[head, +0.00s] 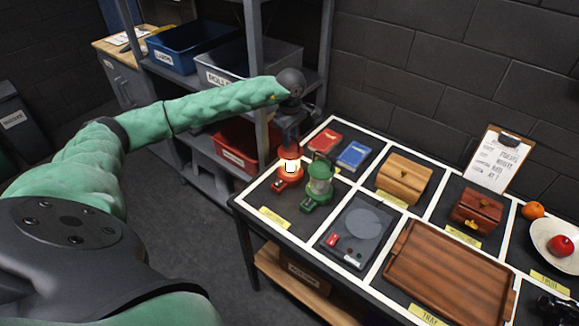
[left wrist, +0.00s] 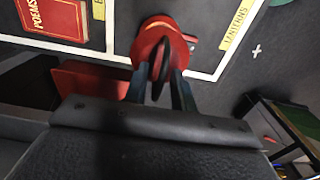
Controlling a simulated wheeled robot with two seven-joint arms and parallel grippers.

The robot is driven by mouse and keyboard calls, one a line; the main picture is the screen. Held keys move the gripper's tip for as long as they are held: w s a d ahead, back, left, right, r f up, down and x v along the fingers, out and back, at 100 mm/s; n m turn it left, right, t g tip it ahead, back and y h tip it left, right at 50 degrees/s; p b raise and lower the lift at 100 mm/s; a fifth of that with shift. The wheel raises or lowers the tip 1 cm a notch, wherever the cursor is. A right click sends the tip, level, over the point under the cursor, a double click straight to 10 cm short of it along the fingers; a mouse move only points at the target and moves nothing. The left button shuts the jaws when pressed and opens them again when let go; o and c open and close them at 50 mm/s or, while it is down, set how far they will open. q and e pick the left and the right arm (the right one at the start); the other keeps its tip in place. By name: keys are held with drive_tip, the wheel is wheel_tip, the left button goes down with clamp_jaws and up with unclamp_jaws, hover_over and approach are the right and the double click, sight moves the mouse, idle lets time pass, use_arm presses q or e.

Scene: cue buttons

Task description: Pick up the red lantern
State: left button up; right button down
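The red lantern (head: 289,172) stands glowing on the dark table, in the compartment at the left corner. My left gripper (head: 289,128) points down just above its top. In the left wrist view the red lantern (left wrist: 163,40) shows from above, with its dark handle between the fingers of my left gripper (left wrist: 160,80). The fingers stand apart with a gap around the handle; I see no clear grip. The lantern's top is partly hidden by the gripper in the head view. A green lantern (head: 318,184) stands close to its right. My right gripper is not in view.
Red (head: 325,139) and blue (head: 353,154) books lie behind the lanterns. A scale (head: 357,235), a wooden box (head: 403,178) and a brown tray (head: 450,272) lie to the right. Shelving with a red bin (head: 235,148) stands behind at the left.

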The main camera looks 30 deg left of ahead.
use_arm(q)
drive_tip(key=shift+c, duration=0.3)
clamp_jaws()
drive_tip(key=shift+r, duration=0.1)
idle(1.0)
